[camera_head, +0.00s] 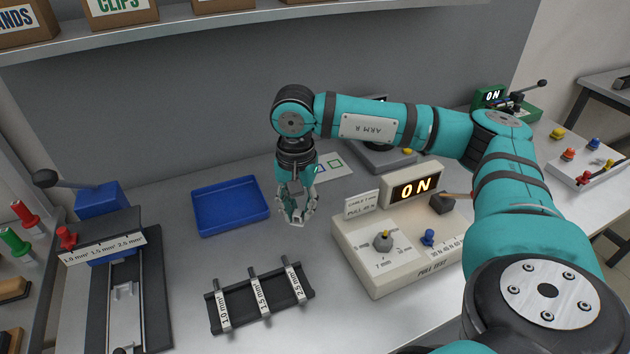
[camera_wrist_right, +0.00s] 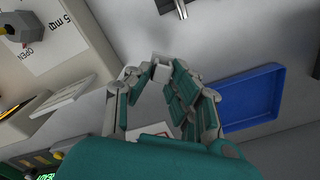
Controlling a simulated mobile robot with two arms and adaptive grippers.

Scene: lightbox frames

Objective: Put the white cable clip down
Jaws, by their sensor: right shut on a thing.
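My right gripper (camera_head: 297,214) points down above the bench, between the blue tray and the pull test box. Its fingers are closed around a small white piece, the cable clip (camera_wrist_right: 161,73), which shows between the fingertips in the right wrist view. The same gripper shows there (camera_wrist_right: 157,74) with its grey and teal fingers. In the head view the clip is mostly hidden by the fingers and too small to make out clearly. My left gripper is in neither view.
The empty blue tray (camera_head: 231,228) lies left of the gripper. A rack (camera_head: 223,310) with marked wire sizes is in front. The white pull test box (camera_head: 375,288), its display reading ON, stands to the right. Bare bench lies below the gripper.

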